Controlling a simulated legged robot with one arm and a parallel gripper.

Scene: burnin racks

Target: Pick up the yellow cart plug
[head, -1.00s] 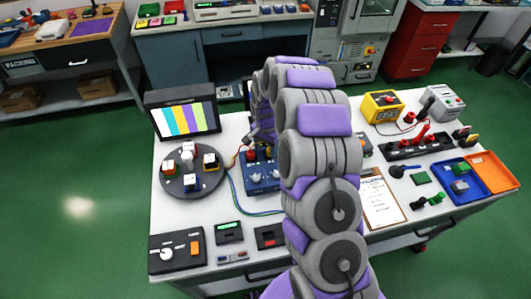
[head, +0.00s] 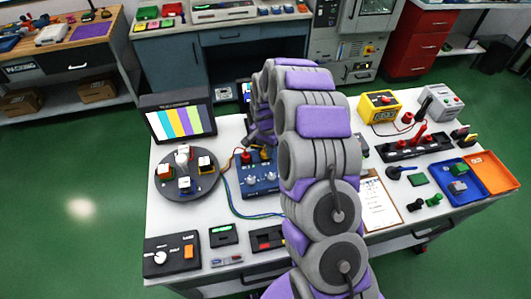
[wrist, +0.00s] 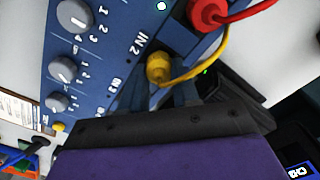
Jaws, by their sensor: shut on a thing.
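The yellow plug (wrist: 160,68) with its yellow cable sits at the edge of the blue box, beside the "IN 2" label, in the wrist view. In the head view the yellow plug (head: 266,153) shows small at the back of the blue box (head: 260,182). My gripper (wrist: 172,92) is shut on the yellow plug, its fingers reaching up from the dark, purple-backed hand. In the head view my gripper (head: 262,138) is partly hidden behind my arm. I cannot tell whether the plug is still seated in its socket.
A red plug (wrist: 208,12) with a red cable is close beside the yellow one. Knobs (wrist: 72,15) line the blue box. A round turntable (head: 186,190) with several blocks and a striped monitor (head: 180,122) stand left. A clipboard (head: 380,205) lies right.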

